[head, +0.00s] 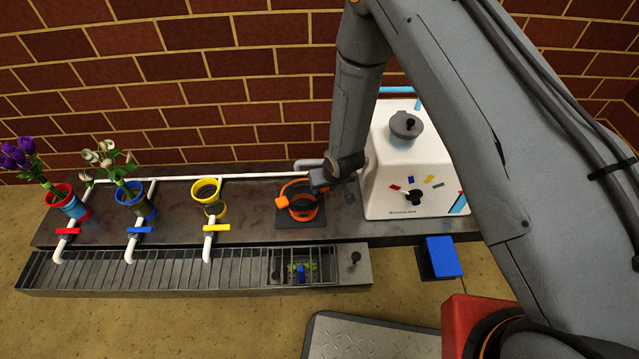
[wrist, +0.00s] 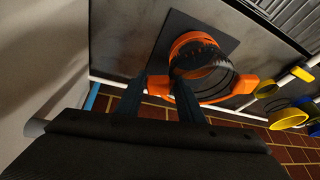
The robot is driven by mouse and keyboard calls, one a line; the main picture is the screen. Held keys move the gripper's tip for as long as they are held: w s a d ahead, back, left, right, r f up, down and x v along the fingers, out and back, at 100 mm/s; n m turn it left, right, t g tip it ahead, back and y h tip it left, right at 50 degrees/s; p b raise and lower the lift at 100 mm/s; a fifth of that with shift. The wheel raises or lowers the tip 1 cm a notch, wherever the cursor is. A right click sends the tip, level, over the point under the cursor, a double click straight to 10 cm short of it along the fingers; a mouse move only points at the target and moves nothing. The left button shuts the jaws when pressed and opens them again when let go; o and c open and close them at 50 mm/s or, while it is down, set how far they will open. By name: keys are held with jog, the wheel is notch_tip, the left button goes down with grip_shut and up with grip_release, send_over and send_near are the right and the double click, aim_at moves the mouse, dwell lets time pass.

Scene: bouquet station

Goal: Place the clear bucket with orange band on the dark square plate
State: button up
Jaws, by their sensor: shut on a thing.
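The clear bucket with orange band (head: 303,211) is at the dark square plate (head: 287,222), within its outline in the head view. I cannot tell whether its base touches the plate. In the wrist view the bucket (wrist: 193,42) overlaps the plate (wrist: 170,28), its orange handle towards me. My gripper (head: 322,184) is at the bucket's upper right side. In the wrist view its dark fingers (wrist: 160,92) are shut on the orange handle, which shows between and beside them. The bucket's far lower side is partly hidden.
A white machine (head: 390,165) stands close on the right. Yellow (head: 207,198), blue (head: 134,200) and red (head: 70,200) banded buckets stand to the left by pipes, the latter two holding flowers. A grated trough (head: 150,272) runs in front. A brick wall (head: 200,80) is behind.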

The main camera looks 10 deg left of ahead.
jog(key=w+a, duration=0.1)
jog(key=w+a+f+b, duration=0.1)
jog(key=shift+w+f, duration=0.2)
jog(key=shift+w, duration=0.2)
jog(key=shift+f, duration=0.1)
jog(key=o, duration=1.2)
jog(key=shift+f, duration=0.1)
jog(key=shift+c, duration=0.2)
